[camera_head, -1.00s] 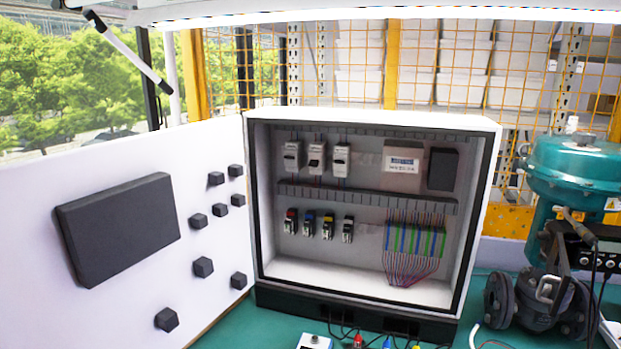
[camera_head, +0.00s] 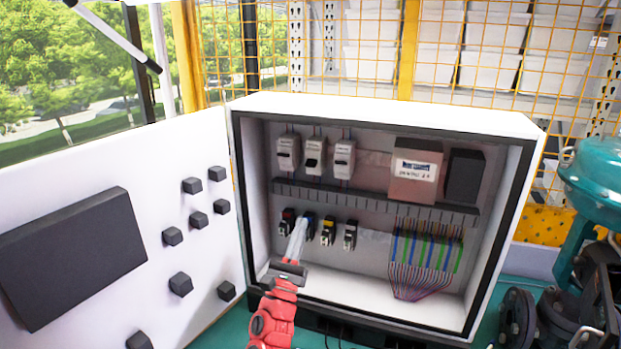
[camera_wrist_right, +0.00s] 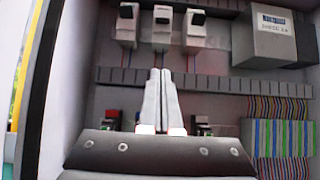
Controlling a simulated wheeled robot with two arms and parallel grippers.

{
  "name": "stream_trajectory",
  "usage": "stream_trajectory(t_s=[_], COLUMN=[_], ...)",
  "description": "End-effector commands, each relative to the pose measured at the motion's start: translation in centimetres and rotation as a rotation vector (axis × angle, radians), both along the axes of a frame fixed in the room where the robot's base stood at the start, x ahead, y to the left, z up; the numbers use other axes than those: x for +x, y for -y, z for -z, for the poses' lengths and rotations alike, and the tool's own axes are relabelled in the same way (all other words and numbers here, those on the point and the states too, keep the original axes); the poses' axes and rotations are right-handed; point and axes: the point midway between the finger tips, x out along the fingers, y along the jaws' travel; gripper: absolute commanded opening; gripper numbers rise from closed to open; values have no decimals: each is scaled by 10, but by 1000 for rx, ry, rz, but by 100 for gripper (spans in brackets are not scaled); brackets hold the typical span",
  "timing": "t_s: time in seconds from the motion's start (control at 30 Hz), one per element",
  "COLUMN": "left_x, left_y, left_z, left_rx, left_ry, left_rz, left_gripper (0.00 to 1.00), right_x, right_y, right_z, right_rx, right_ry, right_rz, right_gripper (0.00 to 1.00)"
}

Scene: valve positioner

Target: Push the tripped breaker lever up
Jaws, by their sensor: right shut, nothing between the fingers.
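Three white breakers hang in the upper row of the cabinet: a left one (camera_head: 288,153), a middle one (camera_head: 315,153) and a right one (camera_head: 344,158). In the head view, the middle breaker's dark lever shows low on its front, unlike its neighbours. The breakers also show at the top of the right wrist view, the middle one (camera_wrist_right: 162,30) just above the fingers. My right gripper (camera_head: 301,222) is shut and empty, reaching into the cabinet below the breakers, in front of the lower row. In the wrist view its fingertips (camera_wrist_right: 160,74) point up. My left gripper is not in view.
A slotted duct (camera_head: 370,197) runs below the breakers. Small coloured-top modules (camera_head: 328,231) sit in the lower row, partly hidden by my gripper. A labelled box (camera_head: 416,172) and wired terminals (camera_head: 428,247) are at right. The open door (camera_head: 110,180) stands left.

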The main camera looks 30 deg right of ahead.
Motion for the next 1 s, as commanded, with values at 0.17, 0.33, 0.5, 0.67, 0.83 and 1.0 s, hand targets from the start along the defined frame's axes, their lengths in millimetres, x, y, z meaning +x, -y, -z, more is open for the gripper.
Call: stream_trajectory(t_s=[0.17,0.33,0.5,0.67,0.83,1.0], left_x=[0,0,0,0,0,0], left_y=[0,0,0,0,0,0], left_z=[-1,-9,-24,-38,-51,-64], left_rx=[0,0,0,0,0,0], left_ry=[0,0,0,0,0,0], left_rz=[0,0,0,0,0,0], left_gripper=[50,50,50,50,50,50], right_x=[0,8,25,41,51,43], right_y=[1,9,29,47,57,49], right_z=[-1,-12,-36,-56,-74,-91], right_rx=[-2,-2,-3,-5,-3,0], right_ry=[0,-2,-1,0,0,-1], right_rz=[1,3,3,4,3,2], right_gripper=[0,0,0,0,0,0])
